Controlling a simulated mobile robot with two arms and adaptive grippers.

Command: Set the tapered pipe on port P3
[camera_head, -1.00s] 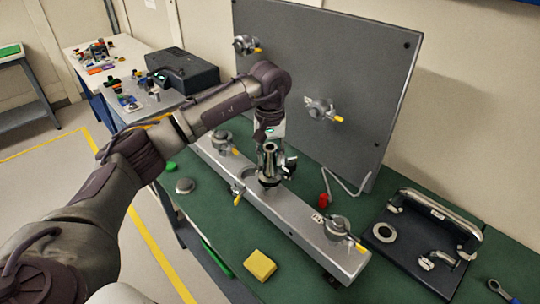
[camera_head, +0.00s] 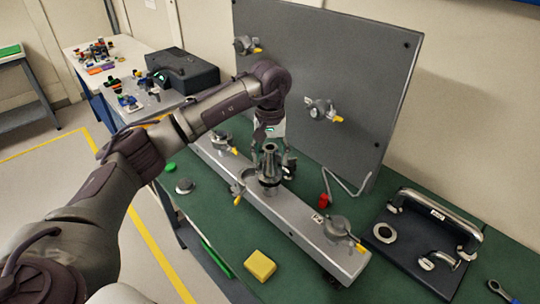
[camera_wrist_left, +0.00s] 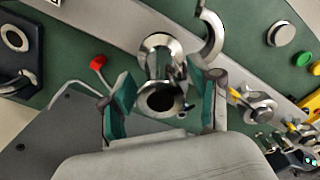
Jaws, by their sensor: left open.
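The tapered metal pipe (camera_head: 269,164) stands upright on the middle of the grey rail (camera_head: 301,220). In the left wrist view the pipe (camera_wrist_left: 158,68) shows from above, with its dark open mouth towards the camera. My left gripper (camera_head: 276,158) is open around the pipe's upper part; its green finger pads (camera_wrist_left: 163,97) lie on either side of the pipe, with gaps visible. An open curved clamp (camera_wrist_left: 211,35) sits beside the pipe's base. The port label at the pipe is not readable, so I cannot tell which port it is. My right gripper is not in view.
Capped ports with yellow-handled clamps stand on the rail (camera_head: 338,228) and the upright panel (camera_head: 320,109). A yellow block (camera_head: 260,265) lies in front of the rail. A red object (camera_head: 324,200) and bent rod are behind it. A black handled plate (camera_head: 425,240) lies right.

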